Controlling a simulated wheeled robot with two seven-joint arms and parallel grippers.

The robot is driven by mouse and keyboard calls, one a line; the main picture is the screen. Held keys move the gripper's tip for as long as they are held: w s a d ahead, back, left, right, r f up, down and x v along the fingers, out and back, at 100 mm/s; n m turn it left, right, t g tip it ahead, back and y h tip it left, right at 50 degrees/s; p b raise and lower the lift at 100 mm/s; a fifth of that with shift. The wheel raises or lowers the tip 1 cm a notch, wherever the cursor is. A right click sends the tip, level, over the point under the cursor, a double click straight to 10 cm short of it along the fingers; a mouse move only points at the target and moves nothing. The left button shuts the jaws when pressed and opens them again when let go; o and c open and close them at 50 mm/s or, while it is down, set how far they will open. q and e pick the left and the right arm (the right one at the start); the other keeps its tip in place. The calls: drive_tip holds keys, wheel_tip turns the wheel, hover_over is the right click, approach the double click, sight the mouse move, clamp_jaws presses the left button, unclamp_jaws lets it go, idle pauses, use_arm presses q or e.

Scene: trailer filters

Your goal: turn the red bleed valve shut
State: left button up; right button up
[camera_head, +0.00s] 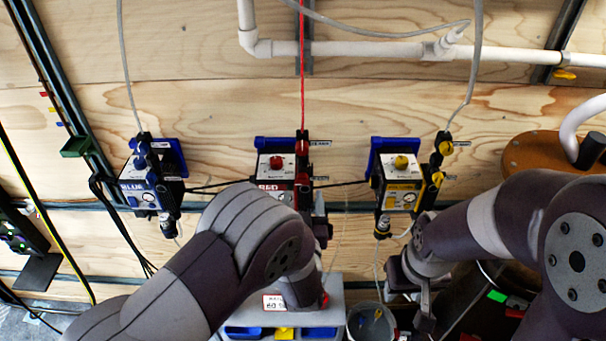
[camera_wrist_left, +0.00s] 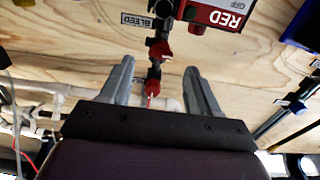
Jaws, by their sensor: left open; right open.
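The red bleed valve (camera_head: 302,148) sits at the upper right of the red filter unit (camera_head: 275,163), beside a small label. In the left wrist view the red bleed valve (camera_wrist_left: 161,49) shows near the BLEED label, ahead of and between my fingertips; the turn of its handle is hard to read. My left gripper (camera_head: 318,208) is below the valve, partly hidden by my own arm. In the left wrist view my left gripper (camera_wrist_left: 158,67) is open with nothing between its fingers, apparently short of the valve. My right gripper (camera_head: 410,300) is open, low at the right.
A blue filter unit (camera_head: 150,188) hangs at the left and a yellow one (camera_head: 398,185) at the right. A red line (camera_head: 302,70) runs up from the red unit. White pipe (camera_head: 370,48) crosses the wall above. A grey bin (camera_head: 375,328) stands below.

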sight(302, 183)
use_arm(q)
drive_tip(key=w+p, duration=0.1)
drive_tip(key=w, duration=0.5)
drive_tip(key=shift+w+a+p, duration=0.1)
drive_tip(key=shift+w+p, duration=0.15)
drive_tip(key=shift+p, duration=0.1)
drive_tip(key=shift+w, duration=0.3)
